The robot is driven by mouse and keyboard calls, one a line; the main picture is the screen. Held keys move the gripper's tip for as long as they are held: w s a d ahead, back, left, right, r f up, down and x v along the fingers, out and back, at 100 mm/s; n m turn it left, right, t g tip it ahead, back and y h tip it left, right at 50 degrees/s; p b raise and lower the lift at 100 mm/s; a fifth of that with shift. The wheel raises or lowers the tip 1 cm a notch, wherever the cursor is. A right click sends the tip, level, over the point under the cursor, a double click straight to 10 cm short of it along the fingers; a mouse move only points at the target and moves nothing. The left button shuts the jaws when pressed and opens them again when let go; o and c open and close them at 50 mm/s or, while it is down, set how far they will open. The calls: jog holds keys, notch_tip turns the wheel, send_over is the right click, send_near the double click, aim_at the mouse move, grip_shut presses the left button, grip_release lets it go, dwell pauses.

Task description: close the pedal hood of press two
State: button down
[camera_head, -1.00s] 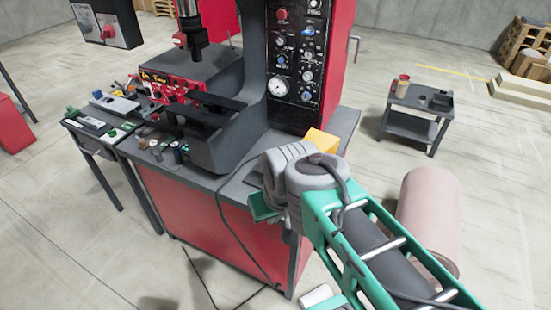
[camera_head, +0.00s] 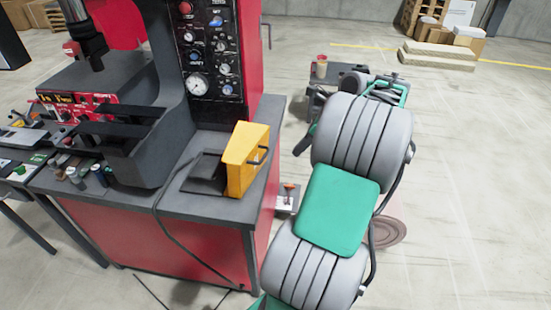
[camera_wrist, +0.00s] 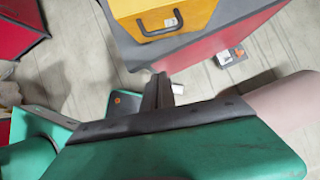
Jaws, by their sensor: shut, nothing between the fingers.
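The yellow pedal hood (camera_head: 243,158) stands raised at the right side of the press two worktop in the head view. Its black handle is on the right face, and a dark pedal area (camera_head: 203,175) lies open to its left. In the wrist view the hood (camera_wrist: 190,18) and its handle fill the top. My gripper (camera_wrist: 163,88) shows its dark fingers together, empty, below the handle and apart from it. In the head view my arm crosses the right side, and I cannot make out the fingertips there.
The press two cabinet (camera_head: 180,245) has a grey worktop with small jars on its left. A dark column with a gauge panel (camera_head: 207,60) stands behind the hood. A small cart (camera_head: 325,105) is partly behind my arm. Clear floor lies to the right.

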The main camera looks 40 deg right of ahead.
aim_at(250, 161)
jog(key=w+a+f+b, duration=0.1)
jog(key=w+a+f, duration=0.3)
jog(key=w+f, duration=0.3)
jog(key=shift+w+f, duration=0.15)
jog(key=shift+w, duration=0.3)
jog(key=shift+a, duration=0.1)
